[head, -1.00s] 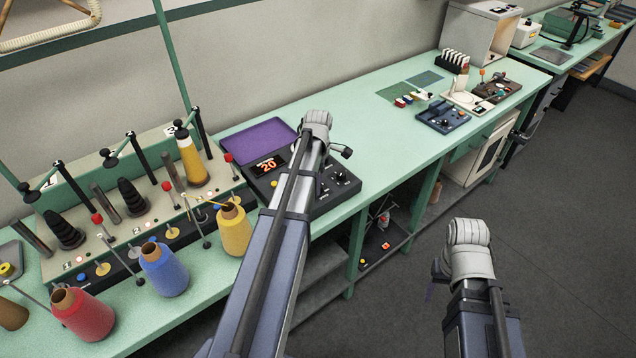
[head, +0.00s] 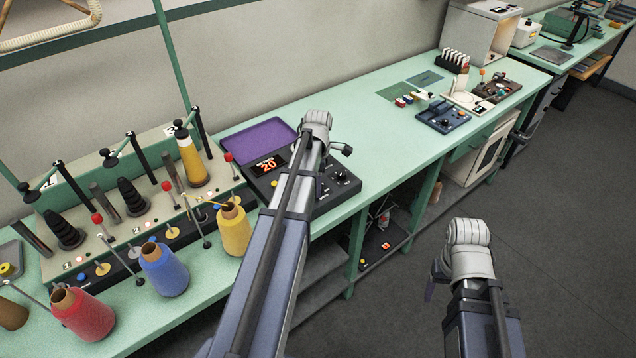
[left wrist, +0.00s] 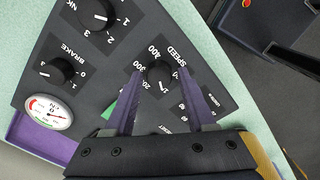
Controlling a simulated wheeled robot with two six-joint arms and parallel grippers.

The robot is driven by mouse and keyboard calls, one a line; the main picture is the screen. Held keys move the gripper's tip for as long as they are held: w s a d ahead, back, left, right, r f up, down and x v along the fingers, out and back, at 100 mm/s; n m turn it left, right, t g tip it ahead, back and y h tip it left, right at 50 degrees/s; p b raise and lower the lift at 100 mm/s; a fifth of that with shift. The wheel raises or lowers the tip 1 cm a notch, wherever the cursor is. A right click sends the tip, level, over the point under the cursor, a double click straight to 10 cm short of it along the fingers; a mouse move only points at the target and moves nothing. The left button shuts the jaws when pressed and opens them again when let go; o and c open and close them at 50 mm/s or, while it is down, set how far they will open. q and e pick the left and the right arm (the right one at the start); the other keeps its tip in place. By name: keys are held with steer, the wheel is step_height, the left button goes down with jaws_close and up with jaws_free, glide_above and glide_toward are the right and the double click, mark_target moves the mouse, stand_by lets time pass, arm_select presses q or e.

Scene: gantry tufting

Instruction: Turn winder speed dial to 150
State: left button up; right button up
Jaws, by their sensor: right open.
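The black speed dial (left wrist: 161,75), with a white number scale around it, is on the dark control panel in the left wrist view. My left gripper (left wrist: 160,72) has one purple finger on each side of the dial, close to it. I cannot tell whether the fingers touch the knob. In the head view my left arm's end hides the dial and the fingers. The winder's control box (head: 263,187) has a red display (head: 268,165) reading 20. My right gripper (head: 432,290) is mostly hidden behind its wrist, open, over the floor in front of the bench.
The brake knob (left wrist: 62,70), another knob (left wrist: 97,14) and a round gauge (left wrist: 49,112) are beside the speed dial. A purple tray (head: 257,137) lies behind the box. Cones of yarn (head: 163,268) stand at the left.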

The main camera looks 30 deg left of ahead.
arm_select(q)
steer(key=shift+o, duration=1)
steer(key=shift+r, duration=0.1)
step_height(320, 180, up, 8)
steer(key=p, duration=0.8)
steer(key=shift+f, duration=0.2)
